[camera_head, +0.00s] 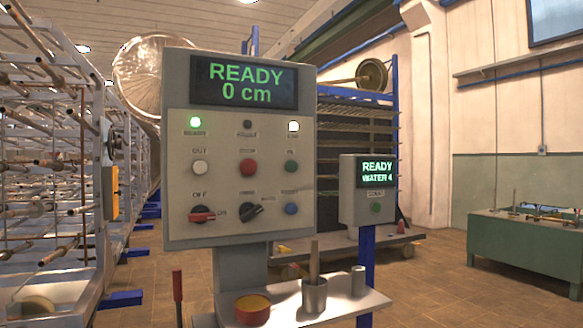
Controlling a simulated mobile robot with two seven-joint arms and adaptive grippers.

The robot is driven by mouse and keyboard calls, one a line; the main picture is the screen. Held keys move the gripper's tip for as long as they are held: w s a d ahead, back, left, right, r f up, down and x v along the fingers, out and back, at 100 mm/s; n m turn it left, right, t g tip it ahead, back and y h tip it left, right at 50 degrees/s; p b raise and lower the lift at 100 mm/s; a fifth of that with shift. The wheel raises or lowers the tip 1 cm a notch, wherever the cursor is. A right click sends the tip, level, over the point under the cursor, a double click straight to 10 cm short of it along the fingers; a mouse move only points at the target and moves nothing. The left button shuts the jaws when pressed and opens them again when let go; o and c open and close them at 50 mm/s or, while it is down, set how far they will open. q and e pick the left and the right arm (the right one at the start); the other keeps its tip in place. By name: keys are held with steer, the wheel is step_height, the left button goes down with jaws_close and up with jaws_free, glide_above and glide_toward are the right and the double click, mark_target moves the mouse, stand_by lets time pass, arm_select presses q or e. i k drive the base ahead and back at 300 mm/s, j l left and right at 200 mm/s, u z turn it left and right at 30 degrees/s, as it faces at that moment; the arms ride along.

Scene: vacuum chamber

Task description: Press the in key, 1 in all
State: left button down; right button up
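A grey control panel (240,230) stands upright in the middle, with a display (243,84) reading "READY 0 cm". In its middle row are a white key (199,168) labelled OUT, a red key (248,167), and a green key (291,167) whose small label looks like IN. Below are a red-handled switch (202,217) by the OFF mark, a black knob (251,210) and a blue key (291,208). A green lamp (195,122) and a white lamp (293,126) are lit; the lamp (247,124) between them is dark. Neither of my grippers is in view.
A smaller box (367,193) with its own display and green button stands at right on a blue post. A shelf (345,300) below holds a yellow-topped red tin (253,308) and a grey cup (314,294) with tools. Metal racks (50,190) fill the left.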

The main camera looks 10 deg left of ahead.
mark_target(290, 166)
steer(key=i+l+u, duration=0.3)
steer(key=l, duration=0.25)
steer(key=i+l+u, duration=0.15)
steer(key=l, duration=0.15)
steer(key=i+l+u, duration=0.15)
steer(key=l, duration=0.15)
